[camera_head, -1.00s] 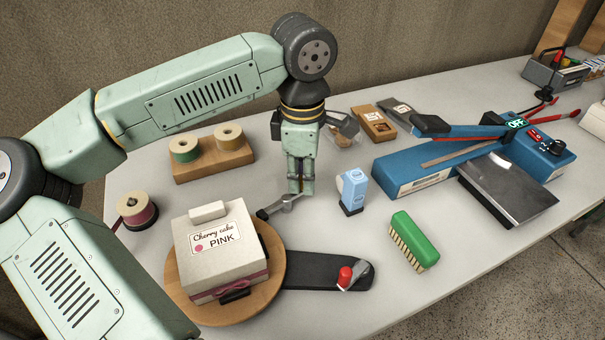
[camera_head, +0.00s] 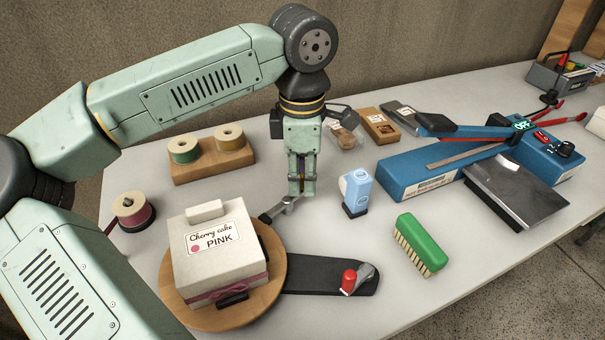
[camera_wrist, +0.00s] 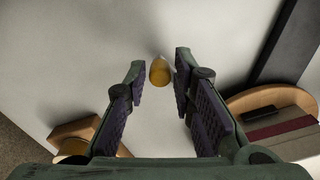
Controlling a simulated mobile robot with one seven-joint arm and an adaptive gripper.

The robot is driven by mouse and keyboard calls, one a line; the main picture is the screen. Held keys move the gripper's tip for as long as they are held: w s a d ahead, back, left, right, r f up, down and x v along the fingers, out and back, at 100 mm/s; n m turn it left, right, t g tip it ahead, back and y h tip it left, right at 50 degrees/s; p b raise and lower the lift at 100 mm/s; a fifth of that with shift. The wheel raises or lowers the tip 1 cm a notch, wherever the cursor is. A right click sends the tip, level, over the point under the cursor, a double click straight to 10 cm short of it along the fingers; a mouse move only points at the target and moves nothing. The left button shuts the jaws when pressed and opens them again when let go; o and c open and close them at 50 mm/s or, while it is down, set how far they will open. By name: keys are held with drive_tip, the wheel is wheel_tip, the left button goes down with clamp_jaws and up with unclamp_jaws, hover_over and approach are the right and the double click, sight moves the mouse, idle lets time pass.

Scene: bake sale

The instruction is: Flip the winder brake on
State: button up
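No part labelled as a winder brake is readable. A pink spool (camera_head: 133,212) stands on a dark holder at the table's left; it may be the winder. A short grey lever (camera_head: 278,211) lies beside the turntable. A red-knobbed lever (camera_head: 351,281) sits on a black arm (camera_head: 315,276) extending from the turntable. My gripper (camera_head: 299,191) points down at the grey lever's far end; contact cannot be told. In the wrist view my gripper (camera_wrist: 160,70) is open, with a small yellow-orange knob (camera_wrist: 160,71) between its fingertips and gaps beside it.
A cake box (camera_head: 215,250) sits on the wooden turntable (camera_head: 275,262). A spool block (camera_head: 210,166) stands behind left. A light-blue bottle (camera_head: 355,192), green brush (camera_head: 420,243) and blue sealer (camera_head: 405,175) are right of my gripper. Bare table lies between them.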

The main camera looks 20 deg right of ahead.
drive_tip(key=shift+o, duration=1.1)
wheel_tip(320, 180, up, 12)
drive_tip(key=shift+s, duration=0.15)
